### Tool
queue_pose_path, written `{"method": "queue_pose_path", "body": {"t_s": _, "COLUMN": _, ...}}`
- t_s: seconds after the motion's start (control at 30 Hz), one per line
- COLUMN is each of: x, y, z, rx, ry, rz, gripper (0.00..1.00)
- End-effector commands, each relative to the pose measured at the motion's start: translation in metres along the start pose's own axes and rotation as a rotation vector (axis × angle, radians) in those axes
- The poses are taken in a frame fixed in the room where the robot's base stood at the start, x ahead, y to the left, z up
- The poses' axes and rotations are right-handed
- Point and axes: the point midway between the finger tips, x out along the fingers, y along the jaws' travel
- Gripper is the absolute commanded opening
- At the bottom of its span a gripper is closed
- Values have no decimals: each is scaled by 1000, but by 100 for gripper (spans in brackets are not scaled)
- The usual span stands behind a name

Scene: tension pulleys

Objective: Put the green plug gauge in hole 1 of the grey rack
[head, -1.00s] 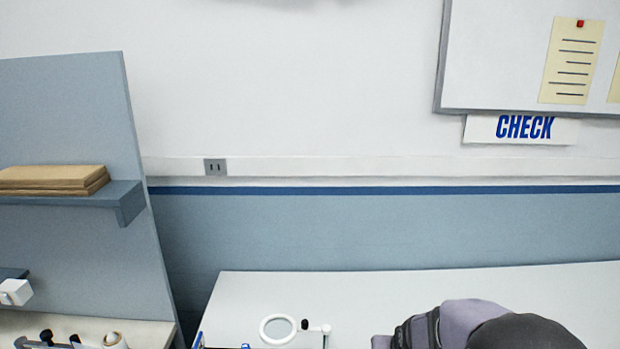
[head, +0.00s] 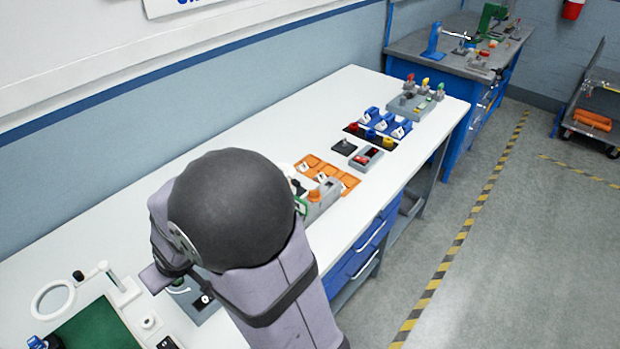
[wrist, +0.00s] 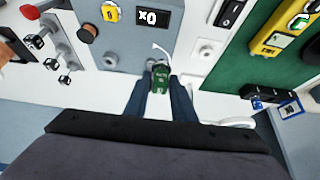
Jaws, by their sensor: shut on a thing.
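In the wrist view my gripper (wrist: 160,88) is shut on a small green cylindrical piece with pale markings, which looks like the green plug gauge (wrist: 161,76). It sits between the two dark blue fingers. A white curved line lies just beyond its far end. In the head view my arm hides the gripper and the gauge. A grey block (head: 320,207) with an orange knob and a green ring shows partly behind my arm; I cannot tell whether it is the grey rack. No hole numbered 1 is readable in either view.
The wrist view shows a grey panel (wrist: 118,48) with a display, a white switch box (wrist: 215,14), a green mat (wrist: 222,88) and a yellow meter (wrist: 272,42). In the head view, a magnifier ring (head: 53,300) and an orange tray (head: 338,172) are on the white bench (head: 200,150).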

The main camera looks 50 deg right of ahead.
Motion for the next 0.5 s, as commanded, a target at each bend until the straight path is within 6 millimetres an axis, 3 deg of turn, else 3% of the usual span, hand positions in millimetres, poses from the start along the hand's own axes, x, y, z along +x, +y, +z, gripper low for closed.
{"method": "queue_pose_path", "body": {"t_s": 0.5, "x": 1, "y": 8, "z": -6, "rx": 14, "ry": 0, "rz": 10, "gripper": 0}}
